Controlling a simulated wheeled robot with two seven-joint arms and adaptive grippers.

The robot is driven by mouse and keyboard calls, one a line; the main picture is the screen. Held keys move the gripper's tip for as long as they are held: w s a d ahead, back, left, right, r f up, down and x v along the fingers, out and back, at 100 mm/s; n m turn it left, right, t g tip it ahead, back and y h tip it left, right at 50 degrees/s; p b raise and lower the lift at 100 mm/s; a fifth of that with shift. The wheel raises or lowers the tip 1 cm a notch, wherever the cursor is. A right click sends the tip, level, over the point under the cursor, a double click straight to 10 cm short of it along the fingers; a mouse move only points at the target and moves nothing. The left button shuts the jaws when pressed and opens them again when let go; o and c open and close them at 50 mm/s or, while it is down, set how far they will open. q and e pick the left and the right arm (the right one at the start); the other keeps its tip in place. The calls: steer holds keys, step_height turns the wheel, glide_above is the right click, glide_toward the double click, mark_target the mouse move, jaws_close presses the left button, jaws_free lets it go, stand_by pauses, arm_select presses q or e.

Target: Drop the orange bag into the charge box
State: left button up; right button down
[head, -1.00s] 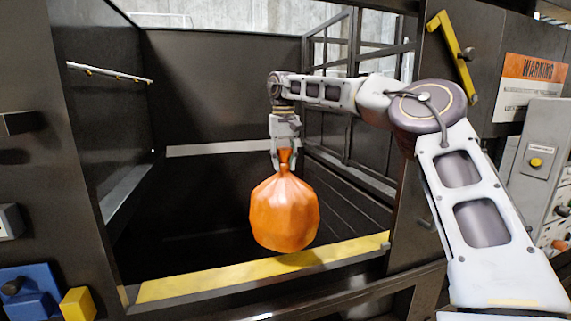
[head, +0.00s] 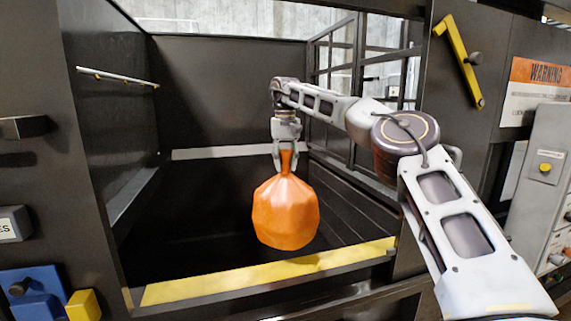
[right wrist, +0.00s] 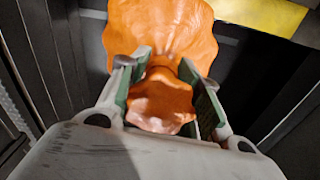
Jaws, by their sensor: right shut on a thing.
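The orange bag (head: 286,214) hangs by its gathered neck from my right gripper (head: 286,158), which is shut on it and points down. In the head view the bag hangs over the dark opening of the charge box (head: 270,277), behind its yellow front sill. In the right wrist view the bag's neck (right wrist: 160,103) sits between the two fingers of the right gripper (right wrist: 165,85), and the bag's body bulges beyond. The box floor is dark and hard to make out. My left gripper is in neither view.
Dark walls stand left (head: 120,120) and behind the opening, with a barred frame (head: 365,60) at the right. A yellow lever (head: 458,60), a warning sign (head: 538,85) and a grey control panel (head: 540,170) are at the right. Blue and yellow blocks (head: 35,292) sit lower left.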

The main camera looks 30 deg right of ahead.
steer(key=shift+w+d, duration=0.15)
stand_by(0.4)
steer(key=c, duration=0.9)
jaws_free()
steer(key=shift+f, duration=0.15)
steer(key=shift+s+a+r, duration=0.25)
steer(key=shift+s+a, duration=0.15)
steer(key=shift+s, duration=0.15)
steer(key=shift+s, duration=0.1)
steer(key=shift+s+f, duration=0.15)
steer(key=shift+s, duration=0.55)
steer(key=shift+s+a+b, duration=0.25)
steer(key=shift+s+a, duration=1.15)
steer(key=shift+s, duration=3)
steer(key=shift+s+a+b, duration=0.2)
steer(key=shift+s+a, duration=1.25)
steer(key=shift+s, duration=2.9)
steer(key=shift+s+a+b, duration=0.25)
steer(key=shift+s+a, duration=1.15)
steer(key=shift+s, duration=3)
